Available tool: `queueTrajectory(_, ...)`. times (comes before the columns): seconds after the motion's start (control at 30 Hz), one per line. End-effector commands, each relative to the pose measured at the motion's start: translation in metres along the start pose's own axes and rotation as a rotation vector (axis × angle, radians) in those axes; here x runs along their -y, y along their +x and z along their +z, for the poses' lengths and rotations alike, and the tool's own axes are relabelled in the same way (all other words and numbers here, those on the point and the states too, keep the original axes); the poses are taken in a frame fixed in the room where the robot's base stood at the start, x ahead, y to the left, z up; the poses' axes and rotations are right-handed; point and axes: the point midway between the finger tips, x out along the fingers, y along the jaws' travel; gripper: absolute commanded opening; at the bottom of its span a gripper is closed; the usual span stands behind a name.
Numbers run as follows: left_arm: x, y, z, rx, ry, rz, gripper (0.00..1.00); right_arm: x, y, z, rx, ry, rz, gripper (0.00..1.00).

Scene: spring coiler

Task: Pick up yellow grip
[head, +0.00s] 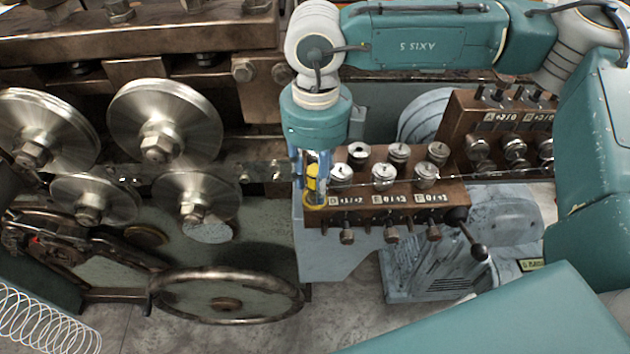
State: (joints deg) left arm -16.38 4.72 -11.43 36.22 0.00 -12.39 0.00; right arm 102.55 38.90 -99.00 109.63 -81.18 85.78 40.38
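The yellow grip (312,184) is a small yellow piece at the left end of a brown block with metal knobs. A yellow ring or base shows just below it. My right gripper (312,172) points down right at the yellow grip, with its fingers around or just in front of the grip's upper part. The fingers are small and partly cover the grip, so I cannot tell whether they are closed on it. My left gripper is not in view.
The brown block (452,195) carries several metal knobs and number plates. A black-knobbed lever (478,252) sticks out at its right. Large metal rollers (165,120) and a handwheel (228,297) stand at left. A wire coil (45,330) is at lower left.

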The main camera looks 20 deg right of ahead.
Motion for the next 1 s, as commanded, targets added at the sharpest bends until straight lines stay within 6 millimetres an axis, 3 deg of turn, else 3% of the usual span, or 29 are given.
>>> queueTrajectory(0.2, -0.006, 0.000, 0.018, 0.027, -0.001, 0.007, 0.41, 0.000, 0.002, 0.000, 0.000, 0.000, 0.000, 0.33)
queueTrajectory(0.37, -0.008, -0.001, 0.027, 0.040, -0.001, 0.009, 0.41, 0.000, 0.001, 0.000, 0.000, 0.000, 0.000, 0.01)
queueTrajectory(0.77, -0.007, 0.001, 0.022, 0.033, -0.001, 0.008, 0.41, 0.000, -0.003, 0.001, 0.003, 0.001, 0.000, 0.00)
queueTrajectory(1.0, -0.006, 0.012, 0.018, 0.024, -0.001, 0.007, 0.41, 0.000, -0.030, 0.002, 0.007, 0.001, 0.000, 0.00)
